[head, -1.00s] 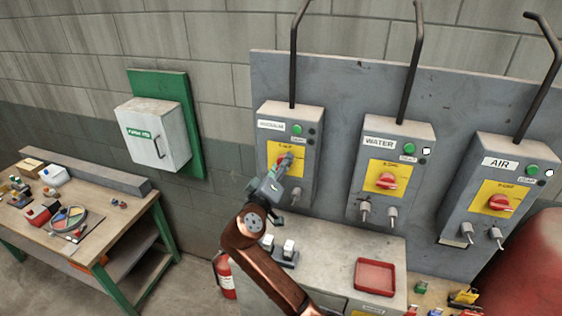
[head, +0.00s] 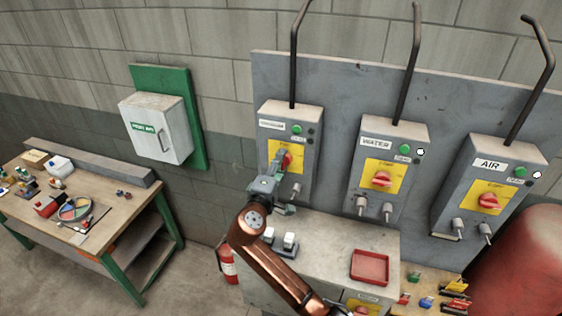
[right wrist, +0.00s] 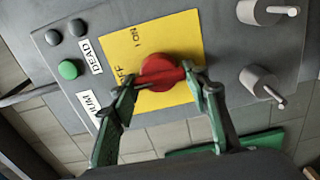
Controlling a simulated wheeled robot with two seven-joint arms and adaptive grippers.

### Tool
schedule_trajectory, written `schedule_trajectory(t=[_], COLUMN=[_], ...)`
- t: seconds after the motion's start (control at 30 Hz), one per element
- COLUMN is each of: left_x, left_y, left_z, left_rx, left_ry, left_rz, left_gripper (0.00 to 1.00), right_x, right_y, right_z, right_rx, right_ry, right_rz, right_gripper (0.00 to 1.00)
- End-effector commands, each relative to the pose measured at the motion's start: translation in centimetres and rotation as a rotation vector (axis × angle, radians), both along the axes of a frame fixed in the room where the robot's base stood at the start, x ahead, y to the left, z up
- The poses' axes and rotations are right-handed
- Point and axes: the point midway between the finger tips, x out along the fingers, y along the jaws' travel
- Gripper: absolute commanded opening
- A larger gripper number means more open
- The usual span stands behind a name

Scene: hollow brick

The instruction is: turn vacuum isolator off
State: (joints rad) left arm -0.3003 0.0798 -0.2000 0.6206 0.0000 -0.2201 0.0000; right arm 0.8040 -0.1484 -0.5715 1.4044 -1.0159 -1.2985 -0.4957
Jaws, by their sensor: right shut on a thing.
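The vacuum isolator (head: 301,150) is the leftmost grey box on the wall panel. It has a worn label, a green light and a yellow plate (head: 275,147). Its red knob (head: 287,159) is partly covered by my right gripper (head: 278,168). In the right wrist view the red knob (right wrist: 160,68) sits on the yellow plate (right wrist: 190,38), marked ON and OFF. My right gripper (right wrist: 160,80) is shut on the knob's bar, one finger at each end. The bar's left end lies near the OFF lettering. My left gripper is out of view.
The water isolator (head: 412,147) and air isolator (head: 505,168) stand to the right, their red knobs clear of my arm. Below is a bench with a red tray (head: 370,267) and white switches. A red tank (head: 530,262) is at far right. A workbench (head: 118,206) is left.

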Motion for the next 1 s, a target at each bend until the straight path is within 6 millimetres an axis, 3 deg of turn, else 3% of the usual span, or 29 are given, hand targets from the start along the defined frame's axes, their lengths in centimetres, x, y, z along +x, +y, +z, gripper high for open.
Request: schedule_trajectory(t=[0.5,0.53,0.6,1.0], left_x=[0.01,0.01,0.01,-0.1], left_y=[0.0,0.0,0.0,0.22], left_z=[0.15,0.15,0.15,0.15], left_rx=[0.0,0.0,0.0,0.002], left_ry=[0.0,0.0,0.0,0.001], left_rz=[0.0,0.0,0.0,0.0], left_gripper=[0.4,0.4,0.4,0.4], right_x=[-0.02,-0.02,-0.01,-0.71], right_y=[0.14,0.14,0.13,0.38], right_z=[-0.08,-0.08,-0.08,-0.08], right_rx=[-0.02,-0.02,-0.02,-0.017], right_ry=[0.006,0.006,0.006,0.006], right_rz=[0.003,0.003,0.002,0.003], right_gripper=[0.18,0.44,0.49,0.5])
